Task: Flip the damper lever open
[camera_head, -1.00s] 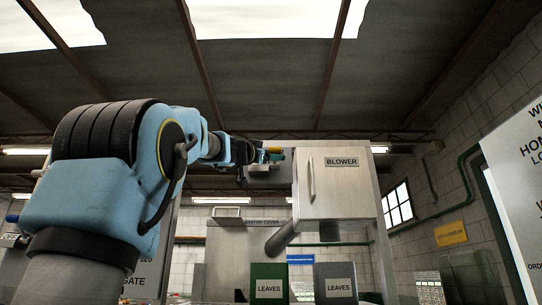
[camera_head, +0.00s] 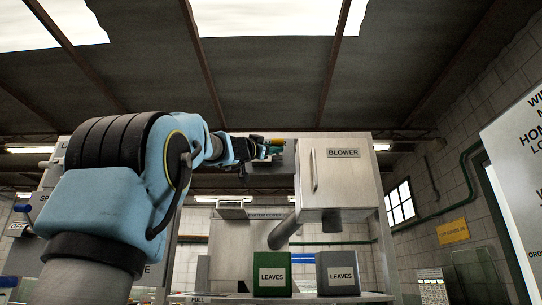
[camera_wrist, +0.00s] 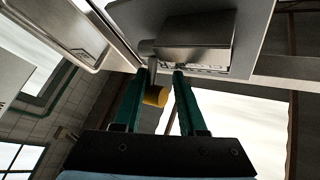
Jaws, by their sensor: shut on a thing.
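The damper lever is a short grey arm with a yellow grip (camera_wrist: 155,97), seen in the wrist view hanging from a grey hub beside a metal box. My gripper (camera_wrist: 167,85) has its two teal fingers on either side of the yellow grip and is shut on it. In the head view my gripper (camera_head: 268,149) is high up, just left of the blower cabinet (camera_head: 343,185), with the yellow grip (camera_head: 278,141) showing at its tip. The fingers hide part of the lever there, and its exact angle is hard to tell.
The blower cabinet has a vertical door handle (camera_head: 315,170) close to my gripper's right. A grey chute (camera_head: 285,233) slopes below it. A green bin (camera_head: 272,274) and a grey bin (camera_head: 338,273), both marked LEAVES, stand underneath. A white sign board (camera_head: 515,170) is at the right.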

